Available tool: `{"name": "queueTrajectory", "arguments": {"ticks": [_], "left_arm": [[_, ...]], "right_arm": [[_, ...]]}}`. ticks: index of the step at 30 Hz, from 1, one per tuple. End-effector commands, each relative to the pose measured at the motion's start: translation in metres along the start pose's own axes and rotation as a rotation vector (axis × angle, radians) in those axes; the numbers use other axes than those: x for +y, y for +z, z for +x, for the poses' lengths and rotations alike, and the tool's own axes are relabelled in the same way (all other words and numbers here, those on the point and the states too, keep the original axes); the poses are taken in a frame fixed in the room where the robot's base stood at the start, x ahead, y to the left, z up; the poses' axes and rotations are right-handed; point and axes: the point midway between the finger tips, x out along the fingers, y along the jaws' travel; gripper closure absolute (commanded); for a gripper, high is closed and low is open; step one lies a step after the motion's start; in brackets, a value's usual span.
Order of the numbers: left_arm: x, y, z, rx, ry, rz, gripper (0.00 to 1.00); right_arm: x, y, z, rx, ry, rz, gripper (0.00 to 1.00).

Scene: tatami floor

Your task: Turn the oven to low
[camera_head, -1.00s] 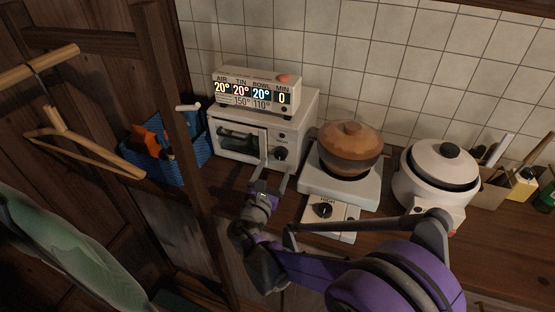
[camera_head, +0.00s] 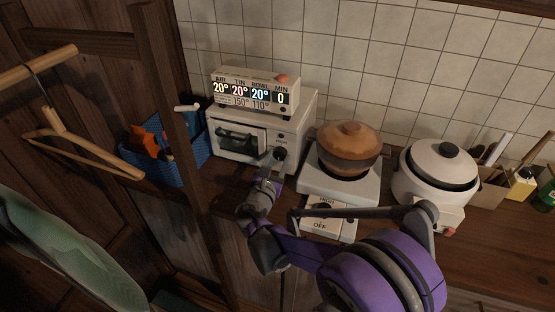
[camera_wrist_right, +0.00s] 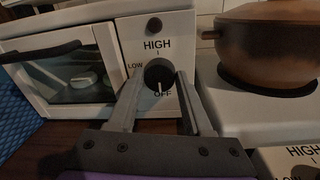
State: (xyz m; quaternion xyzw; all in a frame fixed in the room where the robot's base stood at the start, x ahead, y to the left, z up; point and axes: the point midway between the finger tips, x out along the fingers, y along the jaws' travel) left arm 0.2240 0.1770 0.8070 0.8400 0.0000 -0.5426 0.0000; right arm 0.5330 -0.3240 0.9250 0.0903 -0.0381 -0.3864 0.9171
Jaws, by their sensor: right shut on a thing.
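The white oven (camera_head: 296,131) stands against the tiled wall, with a dark-handled glass door on its left. Its black knob (camera_wrist_right: 158,72) is on the right panel, marked HIGH above, LOW to the left and OFF below. The knob's white line points down at OFF in the right wrist view. My right gripper (camera_head: 273,158) is at the knob, with one finger on each side of it in the right wrist view (camera_wrist_right: 160,88), shut on it. My left gripper is not in view.
A display box (camera_head: 254,88) stands on the oven. Right of it, a brown pot (camera_head: 349,148) sits on a white burner (camera_head: 362,190) with its own knob. A rice cooker (camera_head: 430,181) stands farther right. A blue basket (camera_head: 180,165) is left, behind a wooden post (camera_head: 187,140).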

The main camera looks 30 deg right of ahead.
Motion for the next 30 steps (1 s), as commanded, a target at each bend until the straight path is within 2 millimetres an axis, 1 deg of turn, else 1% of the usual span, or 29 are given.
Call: {"name": "queueTrajectory", "arguments": {"ticks": [1, 3, 11, 17, 23, 30], "left_arm": [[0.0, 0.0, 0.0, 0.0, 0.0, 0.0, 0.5], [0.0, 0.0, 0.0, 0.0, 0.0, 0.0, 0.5], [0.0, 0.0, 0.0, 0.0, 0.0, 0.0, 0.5], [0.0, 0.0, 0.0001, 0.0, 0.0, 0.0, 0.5], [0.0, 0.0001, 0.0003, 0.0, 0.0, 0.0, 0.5], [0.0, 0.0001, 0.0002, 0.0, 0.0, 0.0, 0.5]], "right_arm": [[0.0001, -0.0001, -0.0002, 0.0, 0.0, 0.0, 0.89], [0.0001, -0.0001, -0.0002, 0.0, 0.0, 0.0, 1.0], [0.0001, -0.0002, -0.0003, -0.001, 0.001, 0.02, 1.0], [-0.0001, -0.0005, -0.0003, -0.006, 0.002, 0.1, 1.0], [-0.0006, -0.0011, -0.0005, -0.016, 0.004, 0.252, 1.0], [-0.0011, -0.0016, -0.0005, -0.031, 0.006, 0.479, 1.0]]}}
